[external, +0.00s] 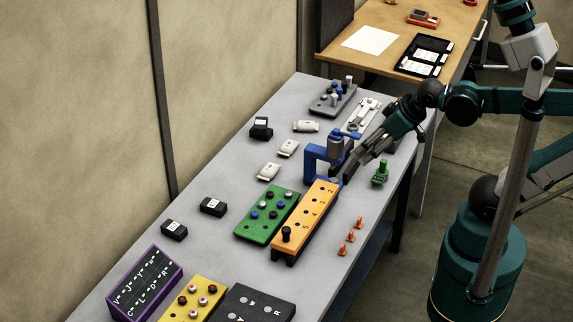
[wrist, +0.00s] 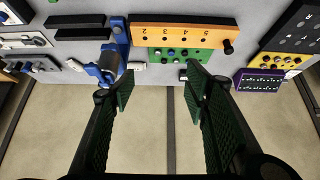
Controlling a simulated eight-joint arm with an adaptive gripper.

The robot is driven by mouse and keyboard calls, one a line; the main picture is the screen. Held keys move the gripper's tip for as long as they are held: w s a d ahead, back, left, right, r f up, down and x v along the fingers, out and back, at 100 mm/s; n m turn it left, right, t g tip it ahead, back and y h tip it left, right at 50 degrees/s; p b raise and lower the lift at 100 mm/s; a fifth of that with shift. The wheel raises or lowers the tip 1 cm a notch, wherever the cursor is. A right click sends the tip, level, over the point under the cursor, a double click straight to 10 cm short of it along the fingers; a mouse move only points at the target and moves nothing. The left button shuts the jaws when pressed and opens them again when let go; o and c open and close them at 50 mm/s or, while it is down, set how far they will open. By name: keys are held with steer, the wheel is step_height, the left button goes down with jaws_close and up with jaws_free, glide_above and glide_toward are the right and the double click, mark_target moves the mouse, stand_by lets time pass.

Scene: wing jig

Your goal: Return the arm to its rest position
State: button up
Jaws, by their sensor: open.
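My gripper (external: 352,170) is at the end of my dark, teal-jointed arm, which reaches in from the right over the grey table (external: 222,174). In the external view its fingertips are beside the blue clamp-like fixture (external: 316,160) and near the upper end of the orange numbered block (external: 305,217). I cannot tell its exact height above the table. In the wrist view my gripper (wrist: 158,86) has its two green-black fingers wide apart, with nothing between them. The orange block (wrist: 185,38) and the blue fixture (wrist: 108,62) lie beyond the fingertips.
A green block with pegs (external: 268,215) sits left of the orange block. A green bottle-like piece (external: 380,173) and orange cones (external: 351,237) stand near the right edge. A grey fixture (external: 330,101) is at the far end. A wooden table (external: 385,50) is behind.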

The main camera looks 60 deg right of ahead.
steer(key=shift+f+b, duration=1.95)
steer(key=shift+f, duration=0.25)
